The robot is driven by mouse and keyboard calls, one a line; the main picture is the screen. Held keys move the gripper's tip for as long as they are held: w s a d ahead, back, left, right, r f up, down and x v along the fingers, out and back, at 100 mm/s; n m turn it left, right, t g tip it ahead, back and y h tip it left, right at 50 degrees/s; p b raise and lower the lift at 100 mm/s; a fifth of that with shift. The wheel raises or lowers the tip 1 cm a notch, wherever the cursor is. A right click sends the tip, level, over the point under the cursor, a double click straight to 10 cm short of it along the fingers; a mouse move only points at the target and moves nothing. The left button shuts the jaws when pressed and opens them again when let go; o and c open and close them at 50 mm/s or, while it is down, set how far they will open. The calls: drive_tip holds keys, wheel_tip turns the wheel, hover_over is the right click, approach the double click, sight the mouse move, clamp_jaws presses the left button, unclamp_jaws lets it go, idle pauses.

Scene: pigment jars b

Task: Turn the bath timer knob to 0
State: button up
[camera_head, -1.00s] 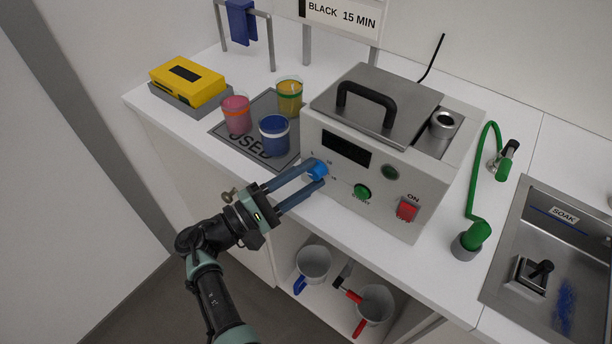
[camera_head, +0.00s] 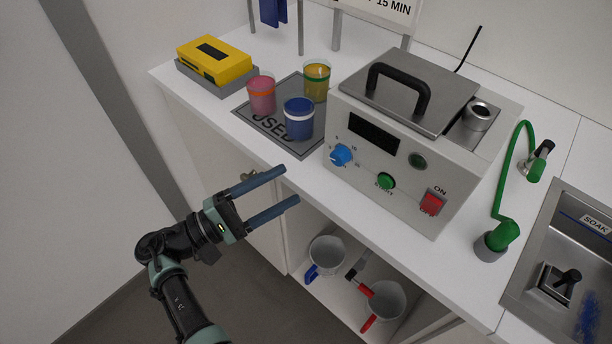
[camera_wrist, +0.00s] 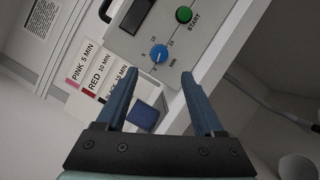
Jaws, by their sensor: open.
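The blue bath timer knob (camera_head: 341,155) is on the lower left of the front of the grey bath unit (camera_head: 400,180), below a dark display (camera_head: 374,135). In the wrist view the knob (camera_wrist: 159,53) shows a pale pointer mark, with small scale numbers and "MIN" around it. I cannot tell for sure which number the mark points at. My gripper (camera_head: 290,185) is open and empty, in front of and apart from the knob. In the wrist view its two fingers (camera_wrist: 159,73) stand wide apart, with the knob between and beyond their tips.
A green START button (camera_head: 386,181) and red ON switch (camera_head: 432,203) lie right of the knob. Pink, blue and yellow jars stand on the USED mat (camera_head: 262,131). A yellow box (camera_head: 214,60) is far left. Mugs (camera_head: 385,299) sit on the lower shelf; a sink (camera_head: 540,250) is right.

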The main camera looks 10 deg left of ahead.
drive_tip(key=shift+v, duration=1.45)
drive_tip(key=w+d+r+m+y+p, duration=0.2)
drive_tip(key=w+r+m+y+p, duration=0.15)
drive_tip(key=w+r+y, duration=0.5)
drive_tip(key=w+d+r+m+t+y+p, duration=0.1)
drive_tip(key=w+r+m+t+y, duration=0.1)
drive_tip(key=r, duration=0.6)
drive_tip(key=w+r+m+t+y, duration=0.2)
drive_tip(key=r, duration=0.6)
drive_tip(key=s+d+r+m+t+y+p, duration=0.1)
drive_tip(key=s+d+r+t, duration=0.15)
drive_tip(key=r, duration=0.65)
drive_tip(key=s+d+r+m+t+y+p, duration=0.1)
drive_tip(key=s+d+r+t+y, duration=0.15)
drive_tip(key=r, duration=0.65)
drive_tip(key=s+d+r+m+t+p, duration=0.1)
drive_tip(key=s+r+t, duration=0.6)
drive_tip(key=s+r, duration=0.8)
drive_tip(key=shift+s+d+r+m+y, duration=0.15)
drive_tip(key=shift+d+m+y, duration=0.15)
drive_tip(key=shift+d+m, duration=0.65)
drive_tip(key=shift+d+n, duration=0.25)
drive_tip(key=shift+n, duration=0.05)
